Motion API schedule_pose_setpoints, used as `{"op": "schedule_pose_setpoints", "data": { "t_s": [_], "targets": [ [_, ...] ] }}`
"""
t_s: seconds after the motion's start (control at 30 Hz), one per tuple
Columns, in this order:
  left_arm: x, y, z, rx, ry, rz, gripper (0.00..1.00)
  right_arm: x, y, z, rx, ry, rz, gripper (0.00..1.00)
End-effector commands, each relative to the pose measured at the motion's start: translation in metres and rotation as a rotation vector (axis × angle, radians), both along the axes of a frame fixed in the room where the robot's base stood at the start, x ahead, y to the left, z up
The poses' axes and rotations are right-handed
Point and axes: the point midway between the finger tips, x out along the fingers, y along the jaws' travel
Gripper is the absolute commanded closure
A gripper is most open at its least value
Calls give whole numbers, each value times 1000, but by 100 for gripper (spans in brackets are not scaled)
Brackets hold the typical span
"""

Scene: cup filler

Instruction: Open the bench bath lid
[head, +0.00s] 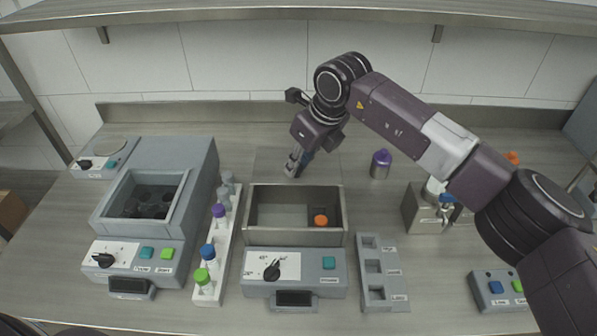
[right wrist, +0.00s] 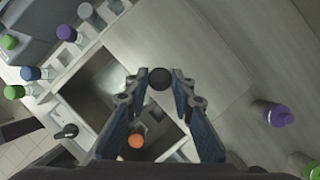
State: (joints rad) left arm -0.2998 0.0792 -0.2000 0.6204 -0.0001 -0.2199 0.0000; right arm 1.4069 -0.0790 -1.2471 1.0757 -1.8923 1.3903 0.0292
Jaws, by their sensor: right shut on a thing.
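The bench bath (head: 295,237) stands in the middle of the bench, with a dial, a teal button and a small dark display on its front. Its basin is uncovered, and an orange cap (head: 320,220) shows inside. The lid (head: 268,160) is a grey plate behind the basin, swung back from the opening; its exact tilt is hard to tell. My right gripper (head: 293,165) is at the lid, behind the basin. In the right wrist view, its fingers are shut on the lid's round black knob (right wrist: 160,78). The basin (right wrist: 92,82) shows open below them. My left gripper is out of view.
A white rack (head: 222,255) with several capped tubes stands left of the bath, beside a grey machine (head: 145,185). A slotted grey block (head: 380,275) is to the right. A purple-capped bottle (head: 380,163) stands right of my gripper. A shelf (head: 300,12) runs overhead.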

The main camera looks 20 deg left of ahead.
Motion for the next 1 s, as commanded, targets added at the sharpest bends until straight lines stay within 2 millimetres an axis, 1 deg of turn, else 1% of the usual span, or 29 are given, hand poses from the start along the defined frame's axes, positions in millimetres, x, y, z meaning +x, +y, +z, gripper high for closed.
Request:
{"op": "schedule_pose_setpoints", "data": {
  "t_s": [0.23,0.27,0.4,0.67,0.77,0.87,1.0],
  "targets": [
    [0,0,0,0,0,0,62,1,0,1,3,-1,0,100],
    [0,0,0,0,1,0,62,1,0,1,3,-1,0,77],
    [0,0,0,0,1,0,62,0,0,1,2,-1,0,61],
    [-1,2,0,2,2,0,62,0,0,1,2,-1,0,60],
    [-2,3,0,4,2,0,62,0,-1,5,1,-2,0,60],
    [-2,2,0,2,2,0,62,-1,-6,16,3,-4,-1,60],
    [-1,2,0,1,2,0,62,-7,-15,43,4,-6,0,60]
  ]
}}
